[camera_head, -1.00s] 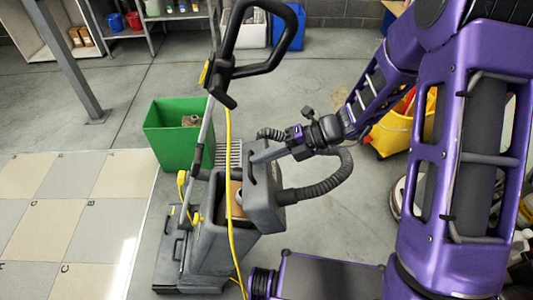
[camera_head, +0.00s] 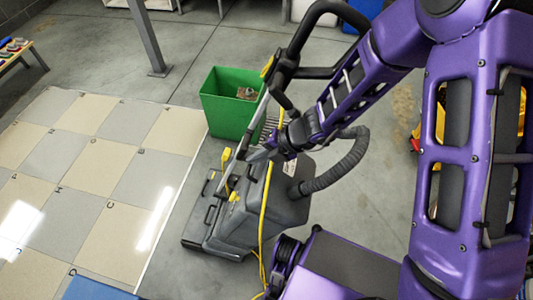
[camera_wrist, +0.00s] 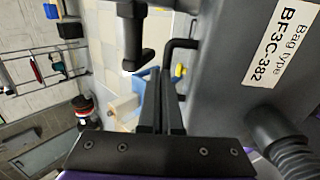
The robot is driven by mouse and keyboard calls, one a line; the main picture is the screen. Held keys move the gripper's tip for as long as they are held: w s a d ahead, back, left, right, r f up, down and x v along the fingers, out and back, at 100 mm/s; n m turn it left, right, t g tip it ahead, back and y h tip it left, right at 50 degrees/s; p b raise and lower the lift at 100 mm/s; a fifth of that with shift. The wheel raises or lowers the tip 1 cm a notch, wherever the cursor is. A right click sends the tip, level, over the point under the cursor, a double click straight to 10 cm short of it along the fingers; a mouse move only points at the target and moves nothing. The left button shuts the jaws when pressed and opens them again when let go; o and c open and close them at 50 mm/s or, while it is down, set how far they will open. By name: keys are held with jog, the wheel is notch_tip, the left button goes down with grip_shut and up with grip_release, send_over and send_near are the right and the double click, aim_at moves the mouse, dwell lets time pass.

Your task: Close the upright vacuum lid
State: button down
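The grey upright vacuum (camera_head: 240,228) stands on the floor, its lid (camera_head: 291,212) lying against the body with no opening visible between them. A corrugated hose (camera_head: 335,172) joins the lid. In the wrist view, a grey surface of the vacuum (camera_wrist: 225,75) bears a "Bag type" label (camera_wrist: 290,42), with the hose (camera_wrist: 285,145) below it. My gripper (camera_head: 272,143) is at the vacuum's upper end, beside the handle post, partly hidden by my arm. In the wrist view its fingers (camera_wrist: 163,85) are close together with nothing visible between them. I cannot tell whether they touch the vacuum.
The vacuum's black handle (camera_head: 300,60) rises close to my arm. A yellow cord (camera_head: 264,225) hangs down its side. A green bin (camera_head: 232,108) stands behind it. A yellow bucket (camera_head: 415,135) is partly hidden at right. Tiled floor (camera_head: 90,175) at left is clear.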

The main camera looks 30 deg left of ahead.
jog(key=shift+s+a+f, duration=0.1)
jog(key=shift+a+f, duration=0.1)
jog(key=shift+a, duration=0.1)
